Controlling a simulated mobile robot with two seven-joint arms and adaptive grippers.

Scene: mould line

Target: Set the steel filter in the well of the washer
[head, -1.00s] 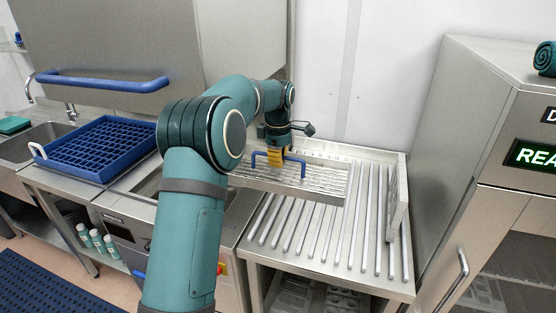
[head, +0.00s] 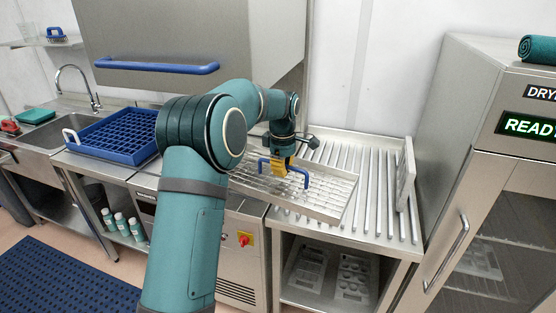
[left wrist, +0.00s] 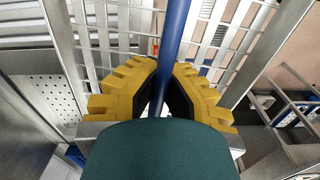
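My left gripper (head: 281,172) is shut on the blue handle (head: 298,180) of the steel filter (head: 318,208), a shallow metal tray with a slotted base. It is held above the left part of the ribbed steel table, tilted in the picture. In the left wrist view the yellow fingers (left wrist: 167,72) sit on both sides of the blue handle bar (left wrist: 176,25), with the filter's grid (left wrist: 228,38) behind. The washer (head: 190,30) is the steel machine with a raised hood and blue bar. Its well is mostly hidden behind my left arm. My right gripper is out of view.
A blue rack (head: 112,137) stands left of the washer, beside a sink (head: 60,130). The ribbed table (head: 375,235) has a steel panel (head: 406,175) upright at its right edge. A dryer cabinet (head: 470,130) stands at the right. Several bottles (head: 122,224) sit low at the left.

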